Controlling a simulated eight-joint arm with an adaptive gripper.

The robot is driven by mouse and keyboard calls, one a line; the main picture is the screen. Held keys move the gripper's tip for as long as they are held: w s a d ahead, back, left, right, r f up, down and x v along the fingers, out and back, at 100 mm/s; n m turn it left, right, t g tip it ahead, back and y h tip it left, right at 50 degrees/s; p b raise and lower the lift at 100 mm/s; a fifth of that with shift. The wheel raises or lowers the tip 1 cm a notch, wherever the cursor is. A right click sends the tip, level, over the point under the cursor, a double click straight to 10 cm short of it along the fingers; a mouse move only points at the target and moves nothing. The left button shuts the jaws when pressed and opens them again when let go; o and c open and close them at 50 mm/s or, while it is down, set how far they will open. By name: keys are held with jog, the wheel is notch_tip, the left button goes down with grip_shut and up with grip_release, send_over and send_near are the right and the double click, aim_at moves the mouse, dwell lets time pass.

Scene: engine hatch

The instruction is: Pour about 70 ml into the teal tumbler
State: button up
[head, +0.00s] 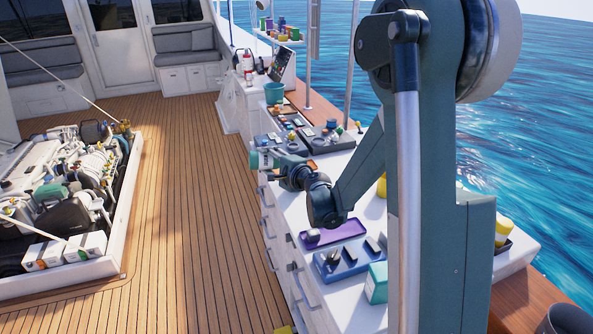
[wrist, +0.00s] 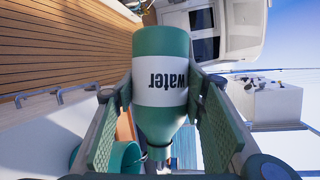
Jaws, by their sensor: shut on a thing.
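My gripper (wrist: 163,105) is shut on a green bottle (wrist: 162,45) with a white label reading "water". The label reads upside down in the wrist view, and the narrow neck is toward the bottom of that view. In the head view the bottle (head: 254,160) shows at the left tip of my gripper (head: 272,162), by the counter's left edge. A teal cup, seemingly the tumbler (head: 274,93), stands farther back on the counter. A teal rounded shape (wrist: 122,160) shows left of the bottle's neck in the wrist view; I cannot tell surely whether it is the tumbler. No liquid stream is visible.
The white counter (head: 305,276) holds dark trays of small items, a purple tray (head: 333,231), a blue tray (head: 340,262) and a teal box (head: 376,283). An open engine hatch (head: 60,190) lies left. The wooden deck (head: 190,200) between is clear.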

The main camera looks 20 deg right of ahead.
jog(key=shift+d+r+m, duration=0.1)
jog(key=shift+r+m, duration=0.25)
jog(key=shift+m, duration=0.05)
dwell(1.5)
jog(key=shift+a+f+n+p, duration=0.4)
jog(key=shift+f+n, duration=0.3)
jog(key=shift+n, duration=0.1)
jog(key=shift+f+n+g+h, duration=0.4)
jog(key=shift+f+n, duration=0.1)
jog(key=shift+f, duration=0.15)
jog(key=shift+f+p, duration=0.15)
jog(key=shift+p, duration=0.15)
jog(key=shift+f+n+h, duration=0.2)
jog(key=shift+n+h, duration=0.1)
jog(key=shift+f, duration=0.2)
jog(key=shift+a+f+n+g+p, duration=0.2)
jog(key=shift+f+n+g+p, duration=0.1)
jog(key=shift+n, duration=0.1)
